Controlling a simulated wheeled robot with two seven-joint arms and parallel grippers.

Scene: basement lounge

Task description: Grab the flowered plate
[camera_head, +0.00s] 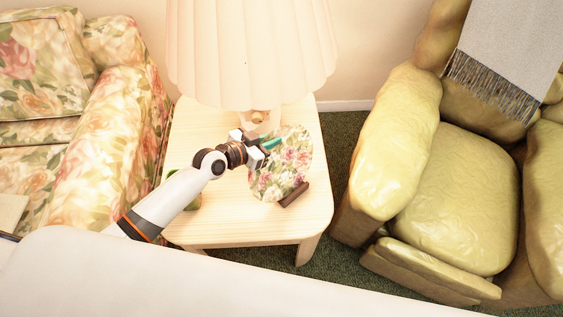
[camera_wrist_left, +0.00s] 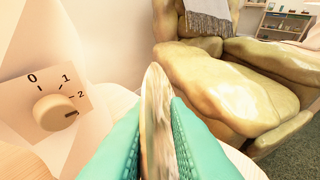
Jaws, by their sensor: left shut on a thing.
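The flowered plate (camera_head: 284,165) stands tilted on the light wooden side table (camera_head: 235,228), with a dark brown stand piece (camera_head: 294,195) at its lower edge. My left gripper (camera_head: 268,145) reaches in from the left at the plate's upper left edge. In the left wrist view its teal fingers (camera_wrist_left: 160,140) are shut on the plate (camera_wrist_left: 155,115), which shows edge-on between them. I cannot tell whether the plate is clear of the stand. My right gripper is not in view.
A lamp with a pleated shade (camera_head: 250,50) stands at the back of the table, close to my left gripper; its dial (camera_wrist_left: 55,112) shows in the wrist view. A green object (camera_head: 188,200) is partly hidden behind my arm. A floral sofa (camera_head: 110,130) and yellow armchair (camera_head: 450,190) flank the table.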

